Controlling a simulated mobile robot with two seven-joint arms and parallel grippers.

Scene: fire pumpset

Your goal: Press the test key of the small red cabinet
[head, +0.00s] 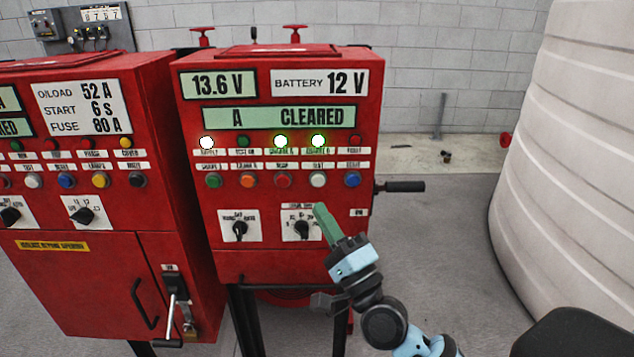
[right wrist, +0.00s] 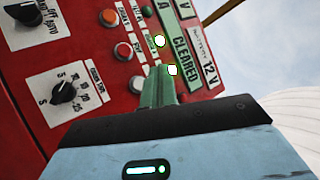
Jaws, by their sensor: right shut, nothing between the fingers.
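The small red cabinet (head: 290,262) stands in the middle of the head view, with displays reading 13.6 V, BATTERY 12 V and A CLEARED. Below its lamps is a row of keys: green, orange, red, white and blue. The white key (head: 318,180) has a small label that seems to read TEST. It also shows in the right wrist view (right wrist: 137,84), just left of my fingertips. My right gripper (head: 320,208) is shut and empty, its green fingers pointing up at the panel below the white key. I cannot tell whether they touch the panel. My left gripper is out of view.
A larger red cabinet (head: 80,190) with a handle stands close on the left. Two rotary switches (head: 240,229) sit below the keys. A black side handle (head: 404,186) sticks out on the right. A large white tank (head: 570,150) stands further right, with open floor between.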

